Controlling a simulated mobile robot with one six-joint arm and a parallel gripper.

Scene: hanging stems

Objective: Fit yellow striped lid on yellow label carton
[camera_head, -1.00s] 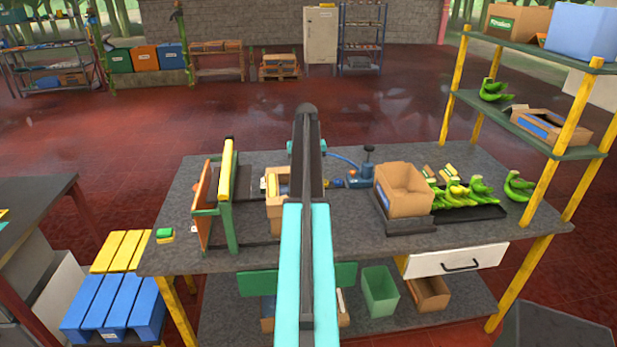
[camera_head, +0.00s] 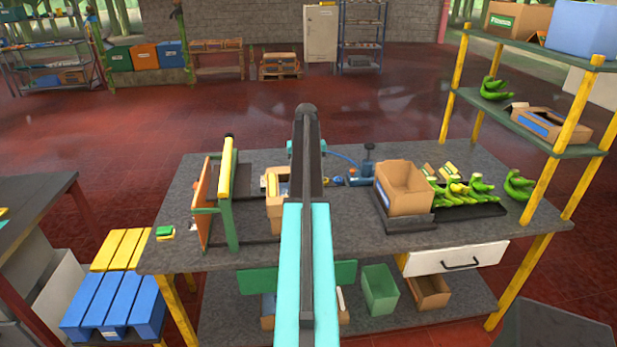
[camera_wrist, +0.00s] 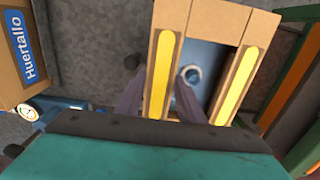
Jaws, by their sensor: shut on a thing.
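The yellow striped lid (camera_wrist: 202,22) is a cardboard frame with two long yellow stripes and an open middle, seen from above in the wrist view. My gripper (camera_wrist: 158,98) has its two dark fingers on either side of the lid's left striped strip and is shut on it. Through the open middle I see a dark blue surface with a pale ring. In the head view a cardboard carton (camera_head: 274,218) stands on the bench, partly behind my arm, with the lid's place at its top. Its yellow label does not show, and I cannot tell whether the lid touches it.
A blue-labelled open carton (camera_wrist: 12,75) stands on the left in the wrist view; an open carton (camera_head: 405,192) stands right of my arm in the head view. A green frame with an orange panel (camera_head: 206,190) stands at the left.

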